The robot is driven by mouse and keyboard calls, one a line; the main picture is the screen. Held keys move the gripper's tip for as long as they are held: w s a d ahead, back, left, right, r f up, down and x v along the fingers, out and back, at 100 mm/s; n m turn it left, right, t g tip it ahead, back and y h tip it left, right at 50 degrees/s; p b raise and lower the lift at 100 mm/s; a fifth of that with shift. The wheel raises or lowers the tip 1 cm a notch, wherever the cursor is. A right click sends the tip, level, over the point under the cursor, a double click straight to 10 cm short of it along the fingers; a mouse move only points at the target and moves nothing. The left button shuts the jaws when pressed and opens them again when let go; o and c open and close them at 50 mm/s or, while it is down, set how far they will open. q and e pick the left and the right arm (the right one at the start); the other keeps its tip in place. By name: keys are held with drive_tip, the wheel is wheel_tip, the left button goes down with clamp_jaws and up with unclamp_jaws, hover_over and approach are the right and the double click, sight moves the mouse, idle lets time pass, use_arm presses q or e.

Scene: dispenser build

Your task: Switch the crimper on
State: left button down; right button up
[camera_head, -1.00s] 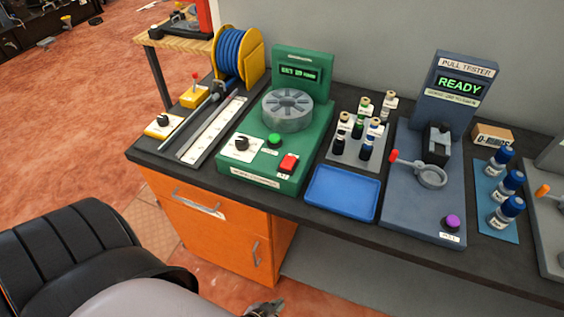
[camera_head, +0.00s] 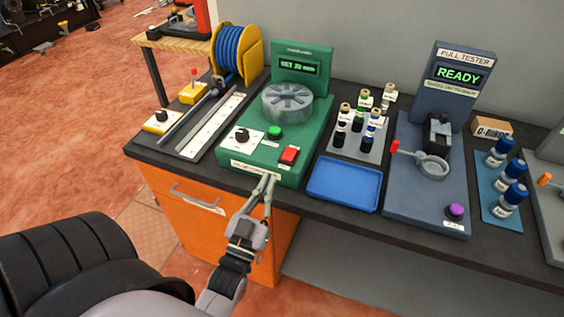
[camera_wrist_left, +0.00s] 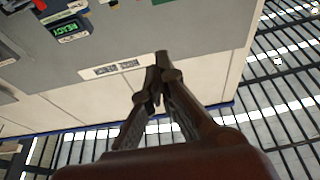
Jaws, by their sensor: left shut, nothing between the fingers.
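The crimper appears to be the green machine (camera_head: 303,95) in the middle of the bench, with a lit display and a grey slotted drum (camera_head: 288,103). My right gripper is not in view.
A blue tray (camera_head: 344,185) lies right of the green machine, with a rack of small bottles (camera_head: 358,142) behind it. The pull tester (camera_head: 428,195) stands further right and reads READY. A blue wire spool (camera_head: 237,55) and a ruler strip (camera_head: 212,127) are at left.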

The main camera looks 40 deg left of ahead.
use_arm(q)
drive_tip(key=shift+w, duration=0.1)
wheel_tip(320, 180, up, 4)
drive_tip(key=f+p, duration=0.1)
drive_tip(key=p, duration=0.2)
hover_over(289, 154)
drive_tip(key=s+d, duration=0.1)
drive_tip(key=s, duration=0.4)
drive_tip(key=shift+w+f, duration=0.15)
drive_tip(key=shift+f, duration=0.8)
drive_tip(key=shift+w+f, duration=0.1)
drive_tip(key=shift+f, duration=0.85)
